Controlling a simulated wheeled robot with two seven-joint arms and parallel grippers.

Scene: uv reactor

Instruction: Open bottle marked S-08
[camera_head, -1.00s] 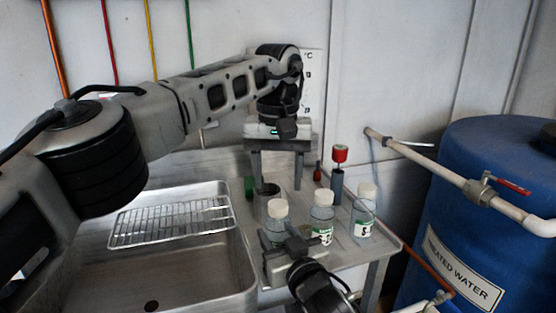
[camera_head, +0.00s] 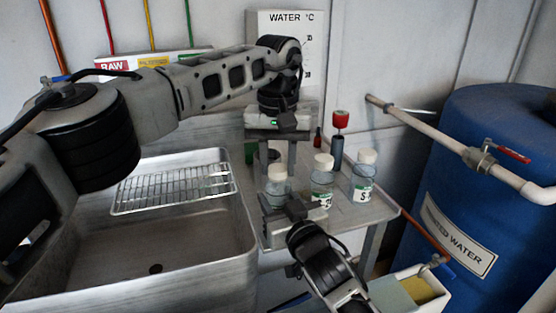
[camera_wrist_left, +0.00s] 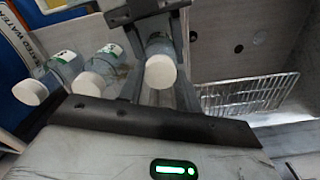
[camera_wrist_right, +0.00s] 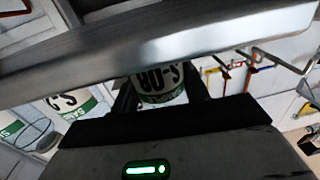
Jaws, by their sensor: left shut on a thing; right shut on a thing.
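Several clear bottles with white caps stand in a row on the metal table. The leftmost bottle (camera_head: 277,188) has a green-and-white label reading S-08, upside down in the right wrist view (camera_wrist_right: 160,88). My right gripper (camera_head: 284,208) is shut on its body from the front, low down. My left gripper (camera_head: 277,172) reaches down from above and is shut on its white cap. The cap also shows between the left fingers in the left wrist view (camera_wrist_left: 160,72). The bottle is upright; its label is hidden in the head view.
The middle bottle (camera_head: 322,182) and right bottle (camera_head: 363,180) stand close by on the right. A dark cylinder with a red-topped item (camera_head: 339,120) is behind them. A sink with a wire rack (camera_head: 175,188) lies left, a blue barrel (camera_head: 490,200) right.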

